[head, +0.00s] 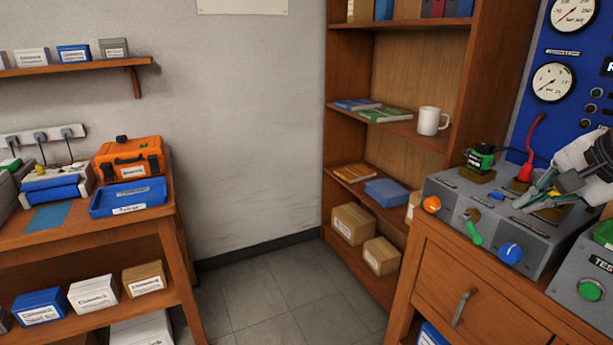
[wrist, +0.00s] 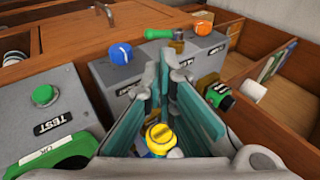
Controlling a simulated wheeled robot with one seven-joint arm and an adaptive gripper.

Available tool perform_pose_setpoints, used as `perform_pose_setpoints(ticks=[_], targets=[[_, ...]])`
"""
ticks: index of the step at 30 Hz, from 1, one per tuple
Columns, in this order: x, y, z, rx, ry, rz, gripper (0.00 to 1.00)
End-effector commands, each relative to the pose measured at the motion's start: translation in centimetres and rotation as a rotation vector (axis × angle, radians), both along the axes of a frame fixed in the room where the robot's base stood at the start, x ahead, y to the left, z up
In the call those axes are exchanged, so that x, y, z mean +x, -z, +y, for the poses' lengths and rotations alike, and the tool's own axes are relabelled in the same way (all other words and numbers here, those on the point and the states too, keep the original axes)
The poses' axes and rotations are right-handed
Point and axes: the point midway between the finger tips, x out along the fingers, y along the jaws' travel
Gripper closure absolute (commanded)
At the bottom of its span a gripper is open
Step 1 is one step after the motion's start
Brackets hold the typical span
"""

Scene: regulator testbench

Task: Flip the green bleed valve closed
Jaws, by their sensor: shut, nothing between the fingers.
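The green bleed valve (head: 474,233) is on the front face of the grey bench unit (head: 447,203), between an orange knob and a blue knob. In the head view its green handle slants down and right from a metal body. In the wrist view the green handle (wrist: 163,33) points left from its metal fitting, beyond my fingertips. My gripper (head: 524,199) is over the top of the grey unit, behind and right of the valve, apart from it. In the wrist view my gripper (wrist: 172,68) has its fingers together, with nothing held.
Near the valve are the orange knob (head: 432,204) and blue knob (head: 510,253). A green-black regulator (head: 481,158) and a red fitting (head: 525,171) stand on top. A yellow cap (wrist: 160,133) shows below my fingers. The TEST box (head: 574,286) is at right. Space before the valve is clear.

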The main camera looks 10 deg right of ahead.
Motion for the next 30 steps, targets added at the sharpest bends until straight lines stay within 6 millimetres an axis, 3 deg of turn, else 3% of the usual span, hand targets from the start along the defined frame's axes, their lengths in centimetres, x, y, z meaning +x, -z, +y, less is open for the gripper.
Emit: perform_pose_setpoints(ticks=[8,24,30], targets=[[0.6,0.9,0.1,0.0,-0.002,0.002,1.0],[6.4,8.9,0.2,0.002,-0.001,0.003,1.0],[7.8,10.7,0.2,0.0,-0.004,0.003,1.0]])
